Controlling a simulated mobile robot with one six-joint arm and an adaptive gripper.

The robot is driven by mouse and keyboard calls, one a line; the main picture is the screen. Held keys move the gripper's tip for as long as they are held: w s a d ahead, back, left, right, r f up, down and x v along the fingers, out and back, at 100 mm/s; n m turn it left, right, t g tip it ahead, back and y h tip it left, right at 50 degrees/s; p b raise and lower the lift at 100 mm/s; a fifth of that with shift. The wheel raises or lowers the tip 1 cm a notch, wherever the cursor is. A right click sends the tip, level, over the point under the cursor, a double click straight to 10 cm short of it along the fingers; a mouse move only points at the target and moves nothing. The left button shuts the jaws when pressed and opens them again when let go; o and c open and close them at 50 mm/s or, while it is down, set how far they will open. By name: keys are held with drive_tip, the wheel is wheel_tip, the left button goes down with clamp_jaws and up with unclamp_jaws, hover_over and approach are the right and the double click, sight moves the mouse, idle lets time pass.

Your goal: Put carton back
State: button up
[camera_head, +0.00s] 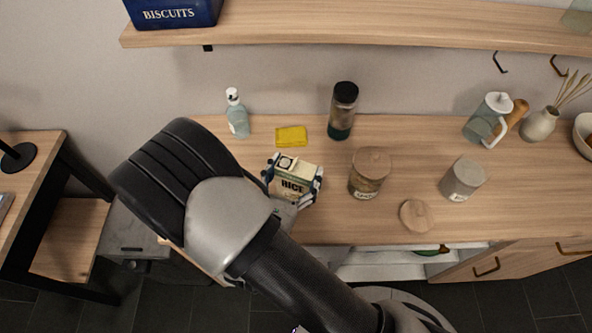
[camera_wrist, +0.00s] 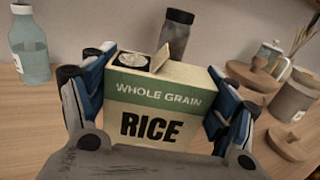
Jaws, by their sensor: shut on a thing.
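The carton (camera_head: 293,181) is a cream and green box of rice. In the wrist view the carton (camera_wrist: 152,112) reads "WHOLE GRAIN RICE" and has a round dark opening with a raised flap on top. My gripper (camera_head: 294,178) is around the carton, one finger on each side. In the wrist view my gripper (camera_wrist: 160,100) has blue-padded fingers pressed on its left and right sides. The carton looks upright. It is over the wooden counter (camera_head: 330,215); I cannot tell whether its base touches the counter.
Behind the carton are a yellow sponge (camera_head: 291,136), a soap bottle (camera_head: 237,115) and a dark-capped jar (camera_head: 343,110). To the right stand a wooden-lidded jar (camera_head: 369,173), an open grey canister (camera_head: 463,180) and a loose lid (camera_head: 416,216). A shelf (camera_head: 350,30) with a biscuit tin (camera_head: 172,13) hangs above.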

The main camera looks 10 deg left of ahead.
drive_tip(key=shift+f, duration=0.15)
drive_tip(key=o, duration=1.7)
drive_tip(key=shift+s+a+r, duration=0.1)
drive_tip(key=shift+s+r, duration=0.1)
drive_tip(key=s, duration=0.3)
drive_tip(key=s+a+p, duration=0.1)
drive_tip(key=s, duration=0.7)
drive_tip(key=shift+s+a+p, duration=0.25)
drive_tip(key=shift+a+p, duration=0.05)
drive_tip(key=shift+p, duration=0.1)
